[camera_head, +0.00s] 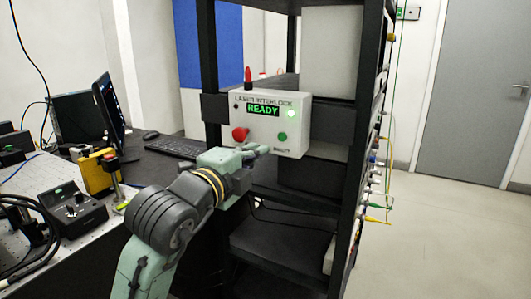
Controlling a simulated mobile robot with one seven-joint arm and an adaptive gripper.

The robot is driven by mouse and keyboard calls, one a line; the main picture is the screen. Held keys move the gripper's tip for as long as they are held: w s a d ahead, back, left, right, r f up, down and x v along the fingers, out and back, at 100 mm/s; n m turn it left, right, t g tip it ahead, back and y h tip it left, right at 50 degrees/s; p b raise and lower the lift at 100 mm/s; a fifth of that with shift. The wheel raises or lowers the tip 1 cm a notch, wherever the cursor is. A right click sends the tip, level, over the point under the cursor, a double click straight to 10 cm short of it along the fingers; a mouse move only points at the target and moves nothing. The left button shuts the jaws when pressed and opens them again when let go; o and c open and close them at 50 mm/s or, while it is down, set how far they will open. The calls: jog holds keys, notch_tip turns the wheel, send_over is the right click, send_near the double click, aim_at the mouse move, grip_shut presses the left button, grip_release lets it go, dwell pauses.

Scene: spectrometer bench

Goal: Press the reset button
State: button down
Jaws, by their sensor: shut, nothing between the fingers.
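The laser interlock box (265,122) is a white box fixed to the front of a black rack, and its display reads READY in green. The green reset button (282,137) is at the lower right of its face, with a label below it that is too small to read clearly.
The black rack (352,160) stands around the box, with coloured cables on its right side. At left, a bench holds a monitor (110,110), a keyboard (175,145), a yellow device (97,176) and a black control box (75,207). The floor at right is clear up to a grey door (470,90).

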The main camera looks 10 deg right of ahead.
jog(key=shift+v, duration=1.55)
